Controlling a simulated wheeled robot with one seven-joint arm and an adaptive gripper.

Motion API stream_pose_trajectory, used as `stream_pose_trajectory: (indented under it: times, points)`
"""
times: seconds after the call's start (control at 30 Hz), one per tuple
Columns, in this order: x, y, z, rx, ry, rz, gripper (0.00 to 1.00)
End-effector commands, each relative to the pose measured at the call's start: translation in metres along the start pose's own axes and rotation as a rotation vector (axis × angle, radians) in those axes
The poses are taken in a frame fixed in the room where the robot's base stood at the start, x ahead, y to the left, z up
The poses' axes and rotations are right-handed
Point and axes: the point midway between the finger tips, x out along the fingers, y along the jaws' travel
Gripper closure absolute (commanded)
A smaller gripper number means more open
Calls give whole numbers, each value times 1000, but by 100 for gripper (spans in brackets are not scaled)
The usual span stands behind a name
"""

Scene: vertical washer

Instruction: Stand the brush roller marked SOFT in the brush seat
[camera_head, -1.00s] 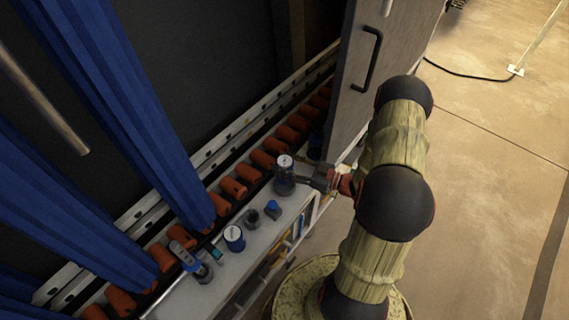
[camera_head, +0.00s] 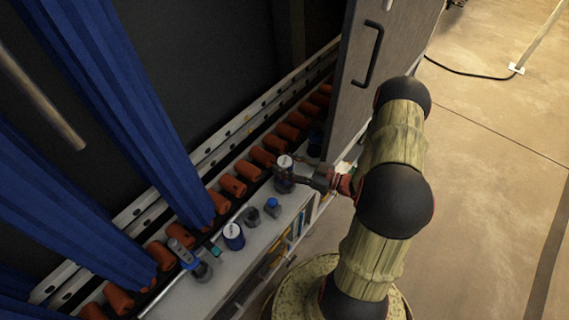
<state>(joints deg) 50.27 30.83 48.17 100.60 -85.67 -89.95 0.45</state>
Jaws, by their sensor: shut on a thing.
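A dark roller with a white round top (camera_head: 285,162) stands upright at the far end of a narrow grey shelf. My gripper (camera_head: 287,178) reaches it from the right and is shut on it, its fingers hiding part of the side. A blue roller with a white top (camera_head: 233,236) stands farther along the shelf, nearer the viewer. The marks on both tops are too small to read, so I cannot tell which says SOFT. A dark round fitting (camera_head: 251,216) sits between them; I cannot tell whether it is the brush seat.
A small blue-topped piece (camera_head: 272,206) stands by the fitting. A blue and grey tool (camera_head: 184,253) lies near another dark round piece (camera_head: 202,271). Orange rollers (camera_head: 233,185) line the rail behind. Blue strips (camera_head: 125,110) hang left; a grey door (camera_head: 350,95) stands close behind my gripper.

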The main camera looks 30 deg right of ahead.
Motion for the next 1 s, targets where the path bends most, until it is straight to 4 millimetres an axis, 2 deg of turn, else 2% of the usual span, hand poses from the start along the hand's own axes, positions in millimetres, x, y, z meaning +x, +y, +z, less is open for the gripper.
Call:
stream_pose_trajectory:
  times: [1.0]
  points:
    - [0, 0, 24, -1, 1, 0, 85]
